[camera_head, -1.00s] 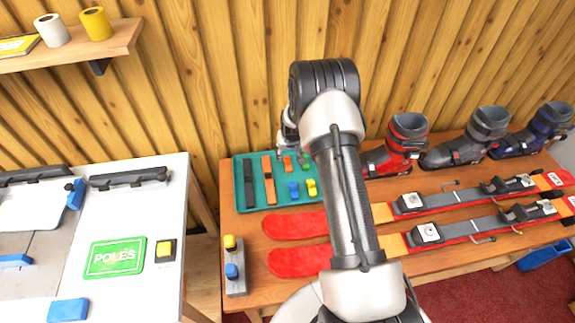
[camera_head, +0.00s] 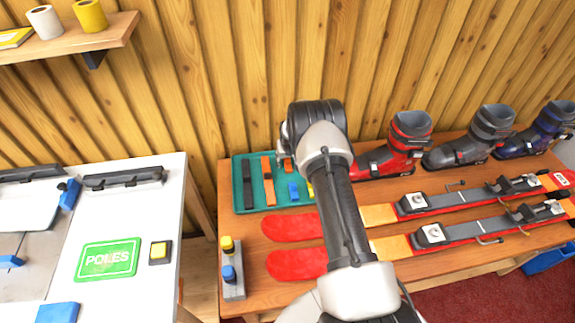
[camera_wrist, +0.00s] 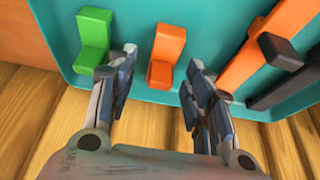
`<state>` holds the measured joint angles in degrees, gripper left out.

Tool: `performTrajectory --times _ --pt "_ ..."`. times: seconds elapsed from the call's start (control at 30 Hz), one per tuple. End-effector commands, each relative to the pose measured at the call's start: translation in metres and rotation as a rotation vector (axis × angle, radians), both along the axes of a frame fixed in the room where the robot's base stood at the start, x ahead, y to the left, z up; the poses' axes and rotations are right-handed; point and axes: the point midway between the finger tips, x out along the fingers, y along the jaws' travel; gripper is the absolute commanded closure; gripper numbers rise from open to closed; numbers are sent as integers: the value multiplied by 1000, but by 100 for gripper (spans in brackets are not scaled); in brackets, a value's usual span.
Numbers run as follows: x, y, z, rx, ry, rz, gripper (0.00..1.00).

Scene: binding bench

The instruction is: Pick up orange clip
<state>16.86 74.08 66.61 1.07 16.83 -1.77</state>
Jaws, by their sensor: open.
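The orange clip (camera_wrist: 166,50) lies in the teal tray (camera_wrist: 210,65), close to the tray's edge in the wrist view. My gripper (camera_wrist: 163,68) is open, with one finger on each side of the clip's near end. Nothing is held, and I cannot tell how high the fingertips are above the tray floor. In the head view a small part of the orange clip (camera_head: 288,167) shows in the tray (camera_head: 240,205) beside my arm, which hides my gripper there.
A green clip (camera_wrist: 93,40) lies just left of my left finger. In the head view, a blue clip (camera_head: 293,191), red skis (camera_head: 292,228) and ski boots (camera_head: 400,145) share the bench.

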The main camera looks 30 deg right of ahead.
Motion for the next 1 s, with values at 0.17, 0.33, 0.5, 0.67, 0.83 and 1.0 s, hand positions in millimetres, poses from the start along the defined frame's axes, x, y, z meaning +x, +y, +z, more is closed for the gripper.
performTrajectory --times 0.17,0.33,0.5,0.67,0.83,1.0 --pt "0 0 1 0 0 0 59" --pt "0 0 1 0 0 0 71" --pt "0 0 1 0 0 0 82" --pt "0 0 1 0 0 0 93" --pt "0 0 1 0 -1 0 99" --pt "0 0 2 0 -1 0 99"
